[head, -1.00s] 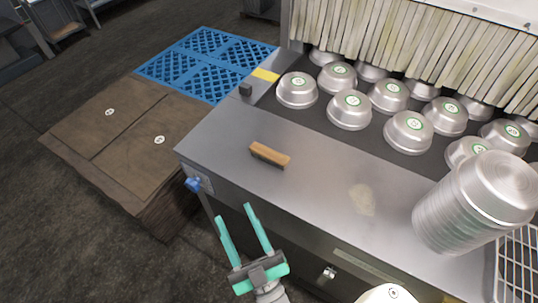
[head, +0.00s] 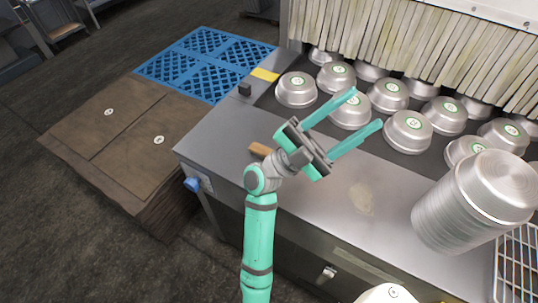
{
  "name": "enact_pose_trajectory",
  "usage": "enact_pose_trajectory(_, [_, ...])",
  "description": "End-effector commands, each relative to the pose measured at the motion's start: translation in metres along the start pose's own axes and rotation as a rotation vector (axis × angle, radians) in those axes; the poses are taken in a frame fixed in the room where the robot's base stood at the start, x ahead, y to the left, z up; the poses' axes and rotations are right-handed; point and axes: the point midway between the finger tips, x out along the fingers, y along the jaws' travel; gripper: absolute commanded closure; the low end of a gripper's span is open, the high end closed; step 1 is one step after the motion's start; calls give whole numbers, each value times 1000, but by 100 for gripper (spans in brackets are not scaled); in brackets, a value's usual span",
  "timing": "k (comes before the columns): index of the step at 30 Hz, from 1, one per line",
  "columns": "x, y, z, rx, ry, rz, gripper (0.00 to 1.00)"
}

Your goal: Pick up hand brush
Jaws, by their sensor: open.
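The hand brush (head: 259,149) lies on the steel counter (head: 215,138). Only the left end of its wooden handle shows; my arm's wrist hides the rest. My gripper (head: 368,108) is open and empty, with its two teal fingers spread and pointing up and right. The fingers appear over the counter and the nearest pans, to the right of the brush. I cannot tell their height above the surface.
Several upturned metal pans (head: 296,89) stand on the dark belt behind the counter, under a strip curtain (head: 400,45). A tall pan stack (head: 470,205) stands at the right beside a wire rack (head: 518,262). A blue pallet (head: 205,62) is at the left.

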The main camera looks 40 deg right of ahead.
Motion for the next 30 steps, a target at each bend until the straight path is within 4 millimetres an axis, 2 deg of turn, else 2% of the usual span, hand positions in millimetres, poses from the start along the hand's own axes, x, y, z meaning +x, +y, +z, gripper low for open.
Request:
enact_pose_trajectory(3, [18,21,11,-34,-9,197,52])
enact_pose_trajectory(6, [26,42,22,-68,-35,360,52])
enact_pose_trajectory(10, [27,67,38,-111,-94,570,52])
enact_pose_trajectory(14, [16,88,56,-150,-184,775,52])
enact_pose_trajectory(19, [-14,104,82,-197,-346,1031,52])
enact_pose_trajectory(23, [-46,104,101,-223,-505,1212,52])
enact_pose_trajectory(26, [-74,96,114,-237,-647,1339,52])
enact_pose_trajectory(30, [-117,72,129,-246,-877,1496,52])
